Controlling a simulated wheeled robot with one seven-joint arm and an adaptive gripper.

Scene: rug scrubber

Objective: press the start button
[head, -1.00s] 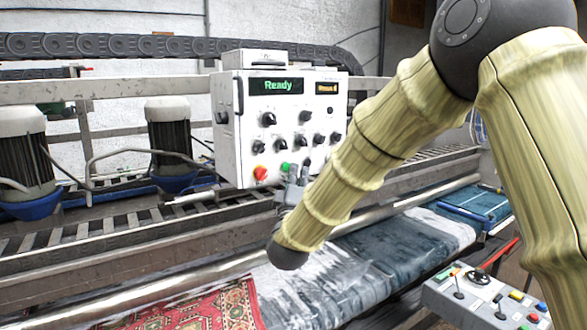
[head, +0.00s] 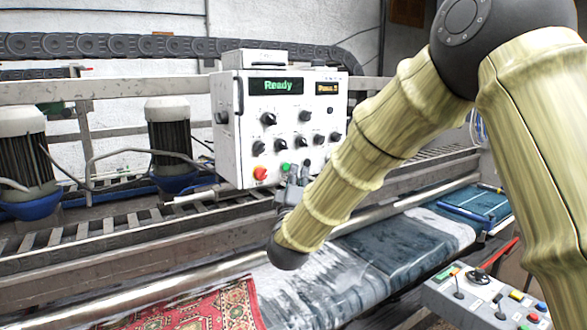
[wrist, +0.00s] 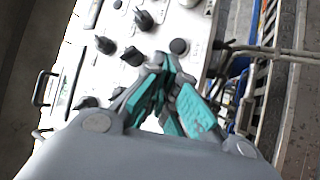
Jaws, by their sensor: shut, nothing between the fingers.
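The white control box (head: 229,142) stands behind the rug conveyor and reads "Ready" in green on its display (head: 276,87). My gripper (head: 292,172) is just right of the green button in the head view. It is shut and empty, with its teal-padded fingertips (wrist: 165,66) close to the panel in the wrist view. I cannot tell whether they touch it. The green button does not show in the wrist view, where the fingers cover part of the panel.
Several black knobs (head: 269,119) stick out from the panel around my fingers. A second panel with coloured buttons (head: 485,300) is at the lower right. A red patterned rug (head: 215,304) lies on the conveyor below. Motors (head: 169,135) stand at the left.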

